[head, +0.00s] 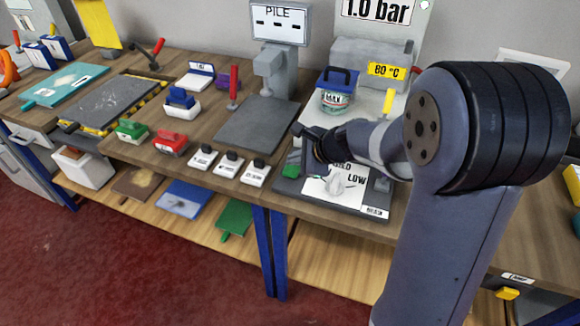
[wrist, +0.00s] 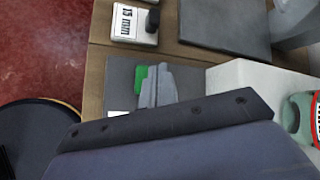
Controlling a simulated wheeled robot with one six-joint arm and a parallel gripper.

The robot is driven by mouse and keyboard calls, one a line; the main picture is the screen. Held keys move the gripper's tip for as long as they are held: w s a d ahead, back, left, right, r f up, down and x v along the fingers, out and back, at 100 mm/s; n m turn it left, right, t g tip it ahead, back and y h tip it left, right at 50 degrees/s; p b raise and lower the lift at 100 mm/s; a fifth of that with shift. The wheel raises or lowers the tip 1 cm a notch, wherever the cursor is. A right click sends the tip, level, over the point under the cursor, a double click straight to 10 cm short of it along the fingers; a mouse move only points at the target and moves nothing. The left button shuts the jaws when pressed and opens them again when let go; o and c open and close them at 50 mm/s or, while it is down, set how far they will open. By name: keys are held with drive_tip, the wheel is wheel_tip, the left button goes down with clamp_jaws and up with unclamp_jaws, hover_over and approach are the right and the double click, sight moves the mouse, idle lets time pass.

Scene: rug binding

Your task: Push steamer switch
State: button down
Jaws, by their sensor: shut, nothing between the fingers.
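My gripper (head: 302,147) is shut and empty, above and close to the switch in the head view. In the wrist view the green switch (wrist: 140,76) shows just left of the grey fingers (wrist: 158,84), which cover part of it. I cannot tell whether the fingers touch it.
Behind the panel stand a white steamer body (head: 372,95) and a tin (head: 336,92). Left of the panel are several small white blocks with black knobs (head: 228,166) and a grey plate (head: 256,122). My arm hides the right side.

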sight(295, 171)
wheel_tip(295, 171, up, 6)
drive_tip(key=p, duration=0.5)
idle(0.8)
idle(0.6)
